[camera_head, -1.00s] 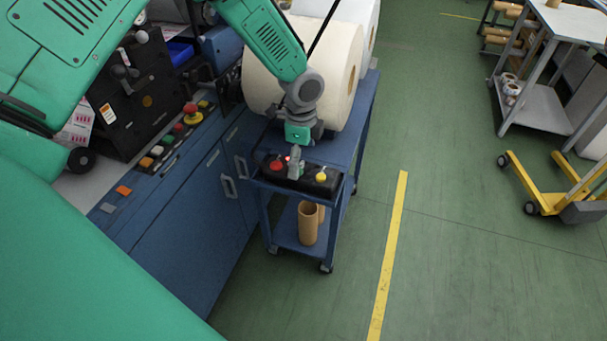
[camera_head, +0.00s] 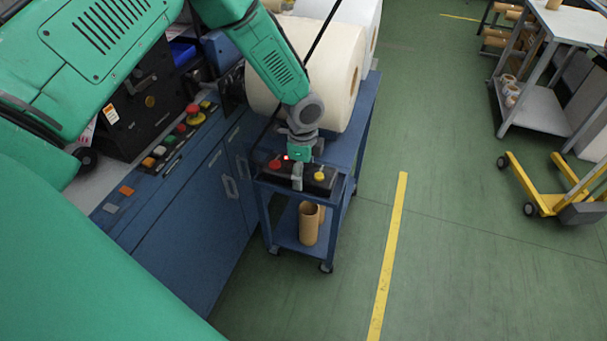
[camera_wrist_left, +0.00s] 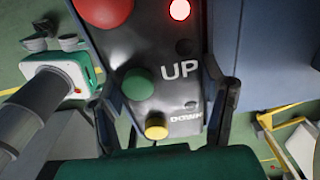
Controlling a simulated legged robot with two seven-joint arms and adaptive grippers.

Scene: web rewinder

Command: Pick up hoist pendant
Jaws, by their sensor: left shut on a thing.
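The hoist pendant (camera_head: 319,188) is a black box at the near end of the blue cart's top, with a red button on its left and a yellow one on its right. My left gripper (camera_head: 297,177) reaches down over its middle and is shut on it. In the left wrist view the pendant (camera_wrist_left: 155,60) lies between the dark fingers of the left gripper (camera_wrist_left: 166,105), with red, green and yellow buttons, a lit red lamp and the words UP and DOWN. I cannot tell whether its underside touches the cart. My right gripper is out of view.
The blue cart (camera_head: 351,150) carries large white rolls (camera_head: 335,50) just behind the pendant. A cardboard core (camera_head: 309,224) stands on its lower shelf. Machine controls (camera_head: 178,130) lie to the left. A dark cable rises past the rolls.

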